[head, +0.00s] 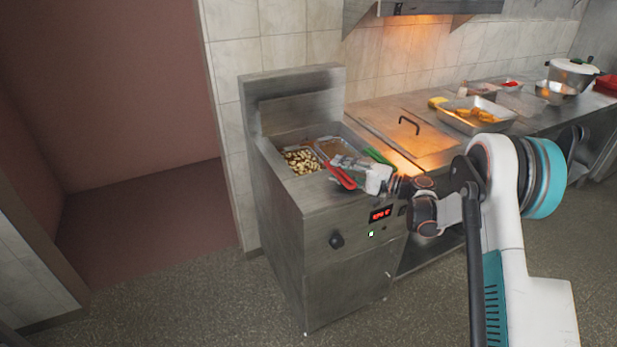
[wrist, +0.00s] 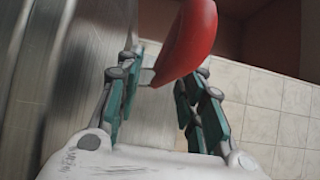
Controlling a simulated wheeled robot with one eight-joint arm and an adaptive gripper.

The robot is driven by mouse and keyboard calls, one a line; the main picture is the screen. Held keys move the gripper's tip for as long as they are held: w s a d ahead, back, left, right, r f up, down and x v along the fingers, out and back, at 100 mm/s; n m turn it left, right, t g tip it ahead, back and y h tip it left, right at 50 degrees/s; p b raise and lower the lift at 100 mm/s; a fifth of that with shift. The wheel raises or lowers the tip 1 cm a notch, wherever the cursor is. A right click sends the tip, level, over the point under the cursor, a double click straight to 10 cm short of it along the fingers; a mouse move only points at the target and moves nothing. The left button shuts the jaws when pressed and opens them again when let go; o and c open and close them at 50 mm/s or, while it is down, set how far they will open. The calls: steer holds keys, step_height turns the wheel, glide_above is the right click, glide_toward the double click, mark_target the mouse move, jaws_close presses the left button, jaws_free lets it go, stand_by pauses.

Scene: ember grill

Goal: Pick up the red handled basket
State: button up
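The red handled basket (head: 300,160) sits in the left well of the fryer and holds pale and brown food pieces. Its red handle (head: 339,174) sticks out over the fryer's front edge. My gripper (head: 352,170) is at the fryer front, beside the red handle. In the wrist view the red handle (wrist: 188,42) shows large at the tips of my gripper (wrist: 160,88). The two fingers are apart with a gap between them. The handle lies at or just beyond the fingertips; firm contact is not visible. The basket's body is out of the wrist view.
A second basket with a green handle (head: 379,157) is right beside, in the fryer (head: 300,225). A steel counter (head: 375,112) with a lidded plate, a food tray (head: 478,115) and a pot (head: 573,74) extends right. The floor (head: 190,290) left of the fryer is clear.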

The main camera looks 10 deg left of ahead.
mark_target(326, 163)
steer(key=b+x, duration=0.1)
steer(key=x, duration=0.4)
steer(key=shift+a+f, duration=0.1)
jaws_close()
step_height(326, 163, up, 20)
steer(key=p, duration=0.6)
